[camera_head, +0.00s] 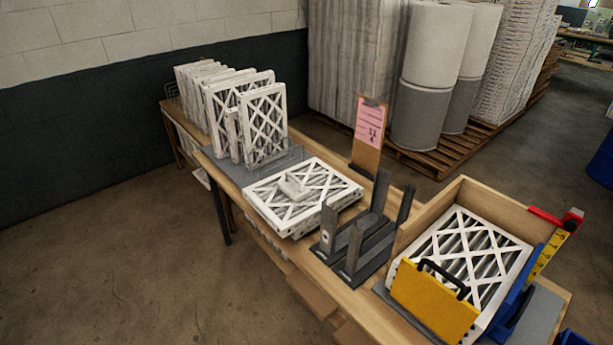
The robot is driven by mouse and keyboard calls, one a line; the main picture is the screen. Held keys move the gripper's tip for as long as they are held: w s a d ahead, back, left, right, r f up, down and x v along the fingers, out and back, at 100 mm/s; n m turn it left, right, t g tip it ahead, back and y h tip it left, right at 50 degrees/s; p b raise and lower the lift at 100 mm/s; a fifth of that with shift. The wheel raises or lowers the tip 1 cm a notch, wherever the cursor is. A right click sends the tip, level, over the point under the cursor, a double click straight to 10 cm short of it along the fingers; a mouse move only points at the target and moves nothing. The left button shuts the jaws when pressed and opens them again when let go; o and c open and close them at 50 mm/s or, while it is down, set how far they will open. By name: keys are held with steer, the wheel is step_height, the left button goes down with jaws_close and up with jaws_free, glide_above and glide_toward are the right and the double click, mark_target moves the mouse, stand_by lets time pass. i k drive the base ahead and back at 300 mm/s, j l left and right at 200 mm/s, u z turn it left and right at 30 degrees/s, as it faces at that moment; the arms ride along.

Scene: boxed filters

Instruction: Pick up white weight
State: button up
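A small pale block that looks like the white weight (294,187) rests on top of a white-framed filter (262,205). That filter lies flat on the wooden bench (318,272), left of the middle of the bench. The block is close in colour to the filter frame, so its exact outline is hard to make out. My gripper does not show in the head view, and nothing is seen touching the block.
Upright filters (264,122) stand behind the flat filter. A dark slotted stand (352,262) is just right of it, with a clipboard (369,132) behind. A wooden box (478,190) holds another filter and a yellow panel (432,300). Floor on the left is clear.

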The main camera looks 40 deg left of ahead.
mark_target(291, 186)
steer(key=u, duration=1.6)
steer(key=i+j+z, duration=0.15)
steer(key=i+j, duration=0.2)
steer(key=i+j+z, duration=0.2)
steer(key=i+j, duration=0.25)
steer(key=i+j+z, duration=0.15)
steer(key=i+j, duration=0.25)
steer(key=i+j+z, duration=0.2)
steer(key=i+j, duration=0.15)
steer(key=j, duration=0.2)
